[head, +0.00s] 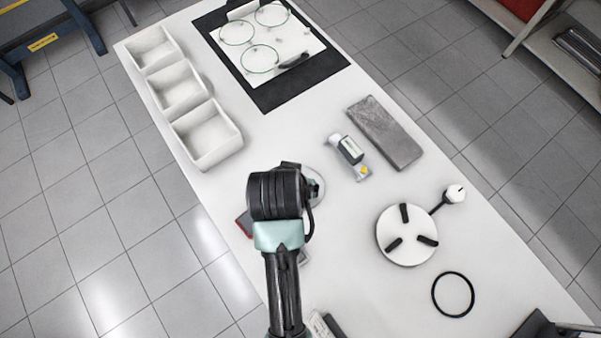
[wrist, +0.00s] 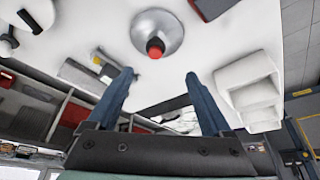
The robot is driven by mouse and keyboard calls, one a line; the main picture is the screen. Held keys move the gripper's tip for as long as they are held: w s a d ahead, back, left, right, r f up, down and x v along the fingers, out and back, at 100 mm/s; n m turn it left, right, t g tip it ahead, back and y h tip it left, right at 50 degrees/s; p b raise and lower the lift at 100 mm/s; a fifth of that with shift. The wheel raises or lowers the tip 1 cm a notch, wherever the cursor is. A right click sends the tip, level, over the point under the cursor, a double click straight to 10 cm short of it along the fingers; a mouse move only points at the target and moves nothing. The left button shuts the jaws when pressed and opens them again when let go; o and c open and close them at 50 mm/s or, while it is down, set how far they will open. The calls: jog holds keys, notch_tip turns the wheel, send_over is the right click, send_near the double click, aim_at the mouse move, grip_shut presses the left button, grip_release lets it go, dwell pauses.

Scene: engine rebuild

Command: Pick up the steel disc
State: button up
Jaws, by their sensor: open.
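My fingers are hidden in that view.
A white three-compartment bin (head: 207,137) stands left. A grey block (head: 385,133) and a small labelled device (head: 348,150) lie right. A round white fixture with black jaws (head: 405,254) and a black ring (head: 453,294) are lower right. A black mat (head: 275,96) lies at the back.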

jog(key=x, duration=0.8)
jog(key=d+x, duration=0.1)
jog(key=x, duration=0.3)
jog(key=shift+f, duration=0.15)
jog(key=shift+c, duration=0.3)
grip_shut()
